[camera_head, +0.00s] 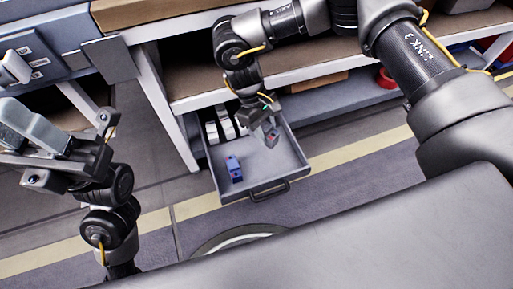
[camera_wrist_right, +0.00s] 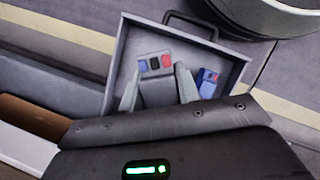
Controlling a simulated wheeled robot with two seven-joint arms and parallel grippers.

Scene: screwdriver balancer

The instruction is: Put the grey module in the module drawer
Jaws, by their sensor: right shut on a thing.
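The grey module (camera_wrist_right: 156,66), with blue, dark and red marks on its face, is between the fingers of my right gripper (camera_wrist_right: 158,88), which is shut on it. In the head view the right gripper (camera_head: 263,126) points down over the open grey drawer (camera_head: 262,180), with the grey module (camera_head: 271,137) at its tips. The gap between module and drawer floor is hard to judge. A blue module (camera_head: 234,169) is in the drawer, left of the gripper; it also shows in the wrist view (camera_wrist_right: 208,82). My left gripper (camera_head: 40,150) is at the far left, away from the drawer; its jaw state is unclear.
White items (camera_head: 218,126) sit at the back left of the drawer. The drawer handle (camera_head: 269,190) is at its front. A workbench (camera_head: 200,85) with a lower shelf stands above and behind. The drawer's front right part is bare. A round object (camera_wrist_right: 270,12) is beyond the handle.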

